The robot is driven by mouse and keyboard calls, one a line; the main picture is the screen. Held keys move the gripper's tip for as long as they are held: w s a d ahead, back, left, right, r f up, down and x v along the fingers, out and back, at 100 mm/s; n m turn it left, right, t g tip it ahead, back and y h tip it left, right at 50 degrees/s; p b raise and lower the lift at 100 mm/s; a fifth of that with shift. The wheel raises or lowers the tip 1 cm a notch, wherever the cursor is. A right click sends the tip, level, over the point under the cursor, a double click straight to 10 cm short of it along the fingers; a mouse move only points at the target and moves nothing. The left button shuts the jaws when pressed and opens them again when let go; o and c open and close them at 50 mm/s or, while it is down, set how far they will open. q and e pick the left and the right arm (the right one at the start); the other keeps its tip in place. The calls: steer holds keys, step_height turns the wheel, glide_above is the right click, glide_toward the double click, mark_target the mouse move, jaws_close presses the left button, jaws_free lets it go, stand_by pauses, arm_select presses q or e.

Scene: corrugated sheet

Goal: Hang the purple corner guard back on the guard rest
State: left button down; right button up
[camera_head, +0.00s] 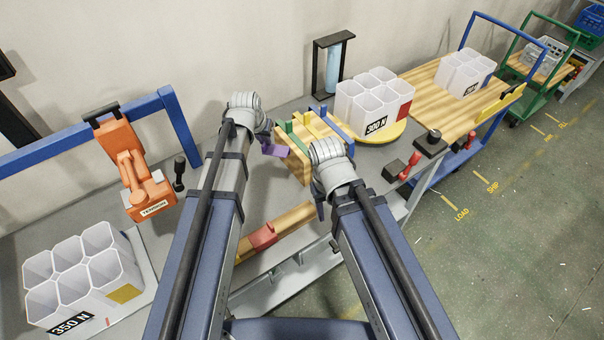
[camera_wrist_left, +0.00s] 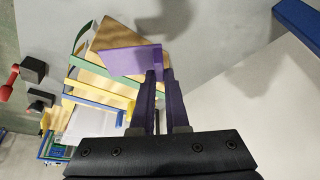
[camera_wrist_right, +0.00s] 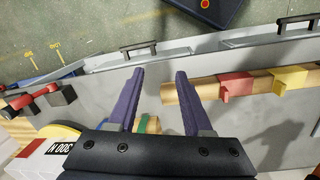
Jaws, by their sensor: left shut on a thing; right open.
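The purple corner guard (camera_wrist_left: 128,60) is gripped at the fingertips of my left gripper (camera_wrist_left: 160,78), shut on it. In the left wrist view the guard overlaps the wooden block (camera_wrist_left: 125,25); I cannot tell whether they touch. It also shows in the head view (camera_head: 273,150), left of the block (camera_head: 297,162). A wooden bar (camera_wrist_right: 175,94), apparently the guard rest, runs along the bench front with a red guard (camera_wrist_right: 235,86) and a yellow guard (camera_wrist_right: 289,78) hung over it. My right gripper (camera_wrist_right: 158,76) is open and empty above the bar, near its end.
A white celled crate marked 300 N (camera_head: 374,100) stands on a yellow disc behind the block. Green, yellow and blue strips stand on the block. An orange tension tool (camera_head: 130,165) and a 350 N crate (camera_head: 80,275) are on the left. A red lever (camera_head: 409,166) is right.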

arm_select(q)
steer(key=shift+w+a, duration=0.1)
steer(key=shift+w, duration=0.15)
arm_select(e)
steer(key=shift+o, duration=0.6)
steer(key=shift+w, duration=0.3)
steer(key=shift+o, duration=0.8)
steer(key=shift+w+a, duration=0.1)
steer(key=shift+o, duration=0.8)
step_height(320, 180, down, 3)
steer(key=b, duration=0.3)
arm_select(q)
steer(key=s+d+f+m+g+h+b, duration=0.1)
steer(key=s+d+m+g, duration=0.3)
steer(key=m, duration=0.9)
steer(key=s+d+f+m+g+h+b, duration=0.1)
steer(key=s+d+f+m+g, duration=0.3)
steer(key=s+d+m, duration=0.5)
steer(key=shift+s+d+f+m+b, duration=0.3)
steer(key=shift+s+m, duration=0.4)
steer(key=shift+m, duration=1.6)
arm_select(e)
steer(key=shift+f, duration=1.3)
